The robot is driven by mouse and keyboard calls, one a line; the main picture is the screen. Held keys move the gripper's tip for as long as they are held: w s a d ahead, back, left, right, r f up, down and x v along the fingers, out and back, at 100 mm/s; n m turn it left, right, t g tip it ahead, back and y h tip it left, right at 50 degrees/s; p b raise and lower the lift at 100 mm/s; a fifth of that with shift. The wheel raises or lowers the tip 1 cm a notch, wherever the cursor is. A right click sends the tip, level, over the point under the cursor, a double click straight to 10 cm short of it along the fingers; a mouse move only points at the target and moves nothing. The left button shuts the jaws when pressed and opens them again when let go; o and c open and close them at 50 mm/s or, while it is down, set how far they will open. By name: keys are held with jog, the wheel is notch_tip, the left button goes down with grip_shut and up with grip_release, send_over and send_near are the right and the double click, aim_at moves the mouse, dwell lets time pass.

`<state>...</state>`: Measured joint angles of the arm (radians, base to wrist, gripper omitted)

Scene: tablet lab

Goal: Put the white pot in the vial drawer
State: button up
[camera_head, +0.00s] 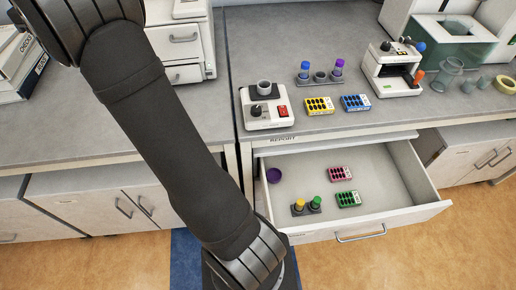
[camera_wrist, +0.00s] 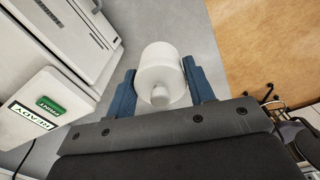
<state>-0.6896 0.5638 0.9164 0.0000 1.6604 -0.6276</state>
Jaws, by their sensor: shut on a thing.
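The white pot (camera_wrist: 161,62) is a rounded white vessel with a small knob, seen in the wrist view. My gripper (camera_wrist: 158,70) has its two blue fingers shut on the pot's sides. In the head view my arm fills the left middle, and neither the gripper nor the pot shows there. The open drawer (camera_head: 408,213) is pulled out below the worktop in the head view. It holds a yellow-capped vial (camera_head: 298,205) and a green-capped vial (camera_head: 315,202) at its front left, plus a purple round item (camera_head: 273,175).
A pink box (camera_head: 340,174) and a green box (camera_head: 348,199) lie mid-drawer; its right side is bare. A white stirrer-like device (camera_head: 267,108) and small white machine (camera_head: 391,72) stand on the worktop above. In the wrist view, a machine with a green PRINT label (camera_wrist: 50,105) is left.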

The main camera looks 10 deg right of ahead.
notch_tip(320, 180, up, 5)
jog(key=shift+w+d+r, duration=0.2)
jog(key=shift+w+d, duration=0.15)
jog(key=shift+d, duration=0.1)
jog(key=w+d+m, duration=0.2)
jog(key=w+d, duration=0.3)
jog(key=d, duration=0.6)
jog(key=w+d+m, duration=0.2)
jog(key=w+d, duration=0.3)
jog(key=d, duration=0.6)
jog(key=d+m, duration=0.4)
jog(key=d, duration=2.3)
jog(key=s+d+m, duration=0.1)
jog(key=s+d, duration=0.2)
jog(key=d, duration=0.4)
jog(key=s+d+m, duration=0.2)
jog(key=d, duration=0.5)
jog(key=m, duration=0.6)
send_over(375, 195)
jog(key=shift+s, duration=0.15)
jog(key=f, duration=6)
jog(key=shift+w+a+f, duration=0.1)
jog(key=shift+w+f, duration=0.1)
jog(key=shift+f, duration=0.15)
